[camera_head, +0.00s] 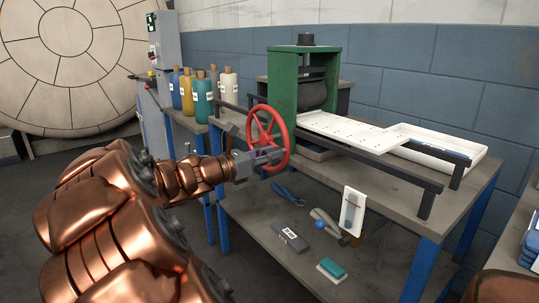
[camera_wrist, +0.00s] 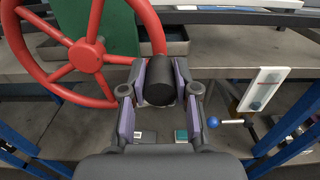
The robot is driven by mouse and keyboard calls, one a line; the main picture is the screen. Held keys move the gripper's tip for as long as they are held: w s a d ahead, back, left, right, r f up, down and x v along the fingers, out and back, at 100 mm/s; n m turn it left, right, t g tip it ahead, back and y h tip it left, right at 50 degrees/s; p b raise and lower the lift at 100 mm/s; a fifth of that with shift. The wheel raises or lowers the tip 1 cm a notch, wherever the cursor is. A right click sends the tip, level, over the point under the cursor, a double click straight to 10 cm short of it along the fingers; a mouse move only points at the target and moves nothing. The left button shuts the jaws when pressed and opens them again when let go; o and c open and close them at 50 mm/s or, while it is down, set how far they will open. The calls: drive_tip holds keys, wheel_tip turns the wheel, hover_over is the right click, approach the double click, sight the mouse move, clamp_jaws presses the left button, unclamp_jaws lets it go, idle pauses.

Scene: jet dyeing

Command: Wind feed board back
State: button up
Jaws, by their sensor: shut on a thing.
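The red handwheel (camera_head: 268,138) stands upright at the near side of the green-framed machine (camera_head: 283,80). Its rim and spokes also fill the upper left of the wrist view (camera_wrist: 86,56). My gripper (camera_head: 266,158) is at the lower right part of the wheel. In the wrist view, my gripper's purple-padded fingers (camera_wrist: 160,88) are closed on the wheel's black handle knob (camera_wrist: 160,93). The white feed board (camera_head: 345,131), dotted with small holes, runs right from the machine's rollers over dark rails. The handle's far end is hidden in the head view.
A white tray (camera_head: 438,158) lies at the board's right end on the workbench (camera_head: 400,208). The lower shelf holds pliers (camera_head: 287,192), a grey box (camera_head: 290,237) and a teal block (camera_head: 331,268). Several bottles (camera_head: 203,98) stand behind on the left.

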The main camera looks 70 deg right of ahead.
clamp_jaws()
drive_tip(key=shift+r+p, duration=0.25)
drive_tip(key=shift+p, duration=0.35)
